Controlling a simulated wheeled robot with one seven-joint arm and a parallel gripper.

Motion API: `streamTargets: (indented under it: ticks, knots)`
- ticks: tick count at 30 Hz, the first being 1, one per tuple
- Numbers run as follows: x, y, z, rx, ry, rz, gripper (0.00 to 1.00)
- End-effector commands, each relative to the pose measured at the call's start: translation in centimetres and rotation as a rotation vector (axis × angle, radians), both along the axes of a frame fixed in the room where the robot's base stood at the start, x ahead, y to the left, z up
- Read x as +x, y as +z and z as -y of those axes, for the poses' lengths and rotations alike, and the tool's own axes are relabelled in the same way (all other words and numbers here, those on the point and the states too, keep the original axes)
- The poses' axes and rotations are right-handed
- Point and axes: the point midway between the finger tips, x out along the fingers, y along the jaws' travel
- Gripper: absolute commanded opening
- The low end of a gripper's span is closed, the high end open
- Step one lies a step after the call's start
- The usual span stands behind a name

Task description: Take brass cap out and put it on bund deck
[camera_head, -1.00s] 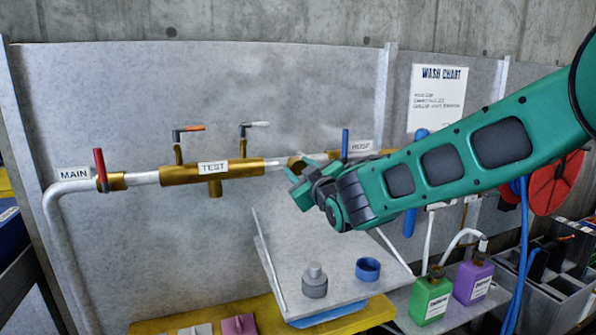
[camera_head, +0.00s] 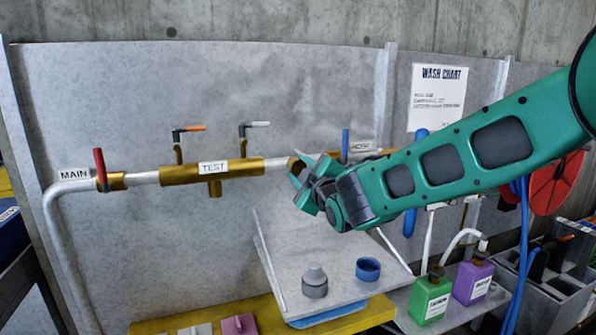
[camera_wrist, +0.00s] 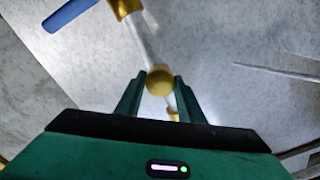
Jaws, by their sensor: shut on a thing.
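The brass cap (camera_wrist: 159,80) is a round gold piece between my gripper's two green fingers in the wrist view. My gripper (camera_wrist: 158,92) is shut on it. In the head view the cap (camera_head: 294,163) shows at the tips of my gripper (camera_head: 304,172), in line with the pipe and close to the right end of the TEST section (camera_head: 212,170). I cannot tell whether the cap still touches the pipe. A grey deck plate (camera_head: 335,250) lies below my gripper; no label marks it as the bund deck.
A grey stepped fitting (camera_head: 314,282) and a blue ring (camera_head: 368,269) stand on the plate. Green (camera_head: 431,297) and purple (camera_head: 473,282) bottles stand to its right. Valve levers rise from the pipe. The plate's upper part is clear.

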Motion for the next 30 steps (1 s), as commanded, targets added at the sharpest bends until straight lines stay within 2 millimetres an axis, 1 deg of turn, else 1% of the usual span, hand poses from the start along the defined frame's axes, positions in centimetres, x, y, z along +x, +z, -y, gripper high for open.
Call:
streamTargets:
  ticks: [5, 8, 15, 19, 22, 30]
  knots:
    - [-0.01, 0.04, -0.03, -0.002, 0.001, 0.001, 0.08]
    - [-0.01, 0.04, -0.03, -0.046, 0.001, 0.021, 0.08]
    - [-0.02, 0.04, 0.0, -0.287, 0.001, 0.128, 0.08]
    - [-0.02, 0.04, 0.0, -0.381, 0.0, 0.169, 0.08]
    - [-0.03, 0.05, 0.0, -0.409, 0.001, 0.181, 0.08]
    - [-0.03, 0.04, 0.0, -0.413, 0.001, 0.183, 0.08]
